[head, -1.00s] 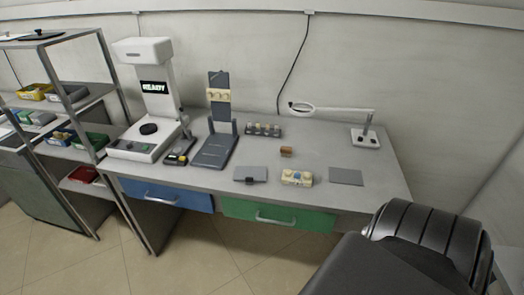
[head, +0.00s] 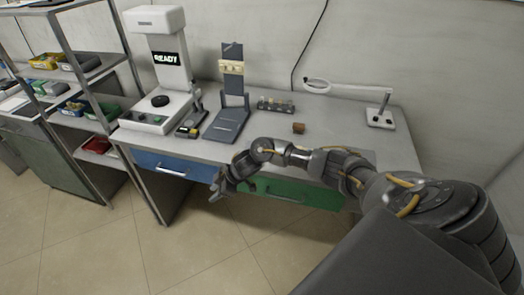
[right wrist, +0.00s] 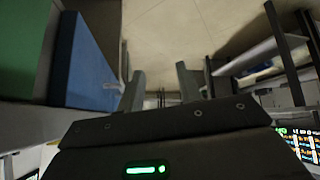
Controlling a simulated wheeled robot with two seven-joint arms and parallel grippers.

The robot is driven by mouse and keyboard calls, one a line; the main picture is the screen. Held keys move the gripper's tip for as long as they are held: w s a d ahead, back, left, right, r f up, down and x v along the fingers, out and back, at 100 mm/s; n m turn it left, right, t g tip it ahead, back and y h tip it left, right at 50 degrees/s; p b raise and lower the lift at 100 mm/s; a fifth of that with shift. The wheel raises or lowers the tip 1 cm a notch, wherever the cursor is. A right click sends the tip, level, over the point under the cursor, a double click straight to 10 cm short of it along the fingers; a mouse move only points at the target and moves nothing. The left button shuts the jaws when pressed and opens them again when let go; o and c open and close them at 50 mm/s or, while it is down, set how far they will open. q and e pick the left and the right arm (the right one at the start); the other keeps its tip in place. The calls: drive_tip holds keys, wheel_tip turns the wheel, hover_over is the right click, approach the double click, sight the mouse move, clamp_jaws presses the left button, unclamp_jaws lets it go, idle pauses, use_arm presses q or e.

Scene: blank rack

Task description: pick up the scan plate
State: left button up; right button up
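The scan plate is not clearly visible in the head view now; my right arm covers the front strip of the bench, where a grey plate with a dark tab, a cream block and a flat grey pad lay a second ago. My right gripper (head: 222,190) hangs in front of the bench edge, near the blue and green drawers. In the right wrist view its two fingers (right wrist: 162,86) stand apart with nothing between them. My left gripper is not in view.
The bench (head: 345,128) carries a white device reading READY (head: 168,62), a dark upright stand (head: 228,122), a vial rack (head: 275,106), a small brown block (head: 298,128) and a magnifier lamp (head: 380,117). A blue drawer (head: 170,165) and a green drawer (head: 300,193) sit below. Shelves stand left.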

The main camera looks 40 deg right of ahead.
drive_tip(key=s+d+r+m+g+h, duration=0.1)
drive_tip(key=s+d+r+h, duration=0.1)
drive_tip(key=d+r, duration=0.85)
drive_tip(key=s+d+r+m+g+h, duration=0.1)
drive_tip(key=s+d+r+m+g, duration=0.15)
drive_tip(key=d+r, duration=0.8)
drive_tip(key=shift+n+t, duration=0.35)
drive_tip(key=shift+n, duration=0.1)
drive_tip(key=x, duration=0.6)
drive_tip(key=shift+s+d+f, duration=0.1)
drive_tip(key=shift+d+f, duration=0.05)
drive_tip(key=shift+d, duration=0.15)
drive_tip(key=shift+d+p+x, duration=0.15)
drive_tip(key=shift+p+x, duration=0.1)
drive_tip(key=shift+x, duration=0.6)
drive_tip(key=shift+d+p+x, duration=0.2)
drive_tip(key=shift+x, duration=0.7)
drive_tip(key=shift+d+p+x, duration=0.15)
drive_tip(key=shift+p+x, duration=0.1)
drive_tip(key=shift+x, duration=0.6)
drive_tip(key=shift+f, duration=0.1)
clamp_jaws()
